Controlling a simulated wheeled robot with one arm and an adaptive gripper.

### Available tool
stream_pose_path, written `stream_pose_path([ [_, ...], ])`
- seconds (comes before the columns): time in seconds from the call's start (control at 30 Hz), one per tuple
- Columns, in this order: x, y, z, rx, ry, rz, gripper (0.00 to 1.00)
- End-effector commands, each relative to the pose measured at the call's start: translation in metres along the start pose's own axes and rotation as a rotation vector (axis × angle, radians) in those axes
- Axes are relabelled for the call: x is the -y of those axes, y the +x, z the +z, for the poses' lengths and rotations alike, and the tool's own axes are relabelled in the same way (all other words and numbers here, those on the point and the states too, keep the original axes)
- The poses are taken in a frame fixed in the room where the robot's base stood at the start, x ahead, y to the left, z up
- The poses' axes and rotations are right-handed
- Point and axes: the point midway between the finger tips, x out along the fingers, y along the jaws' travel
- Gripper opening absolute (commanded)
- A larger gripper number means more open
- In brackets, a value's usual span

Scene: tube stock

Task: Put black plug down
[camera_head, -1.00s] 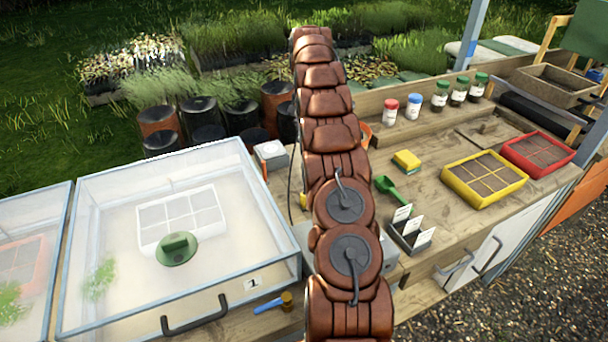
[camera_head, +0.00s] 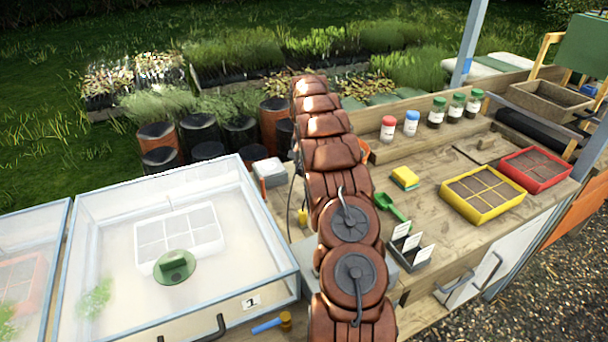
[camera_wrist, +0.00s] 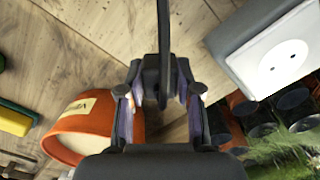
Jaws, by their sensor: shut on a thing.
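In the wrist view, the black plug (camera_wrist: 164,78) with its black cable running up out of the picture is between the fingers of my gripper (camera_wrist: 163,92). My gripper is shut on it. Wooden boards lie below the plug; I cannot tell whether it touches them. In the head view my brown arm hides my gripper and the plug. A thin dark cable shows left of my arm.
A grey box with a white socket face (camera_wrist: 283,66) is at the right of the wrist view. An orange pot (camera_wrist: 85,130) and yellow-green sponge (camera_wrist: 15,120) are at the left. A glass-covered frame (camera_head: 280,232) stands left of my arm. Bare boards lie between socket and pot.

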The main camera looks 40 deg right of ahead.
Motion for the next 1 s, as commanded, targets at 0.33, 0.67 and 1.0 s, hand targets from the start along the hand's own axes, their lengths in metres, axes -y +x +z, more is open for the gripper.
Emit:
stream_pose_path([
  [0.33, 0.001, 0.031, 0.000, -0.002, 0.000, -0.002, 0.00],
  [0.67, 0.001, 0.036, 0.000, -0.002, 0.000, -0.002, 0.00],
  [1.0, 0.001, 0.044, 0.000, -0.002, -0.002, -0.001, 0.00],
])
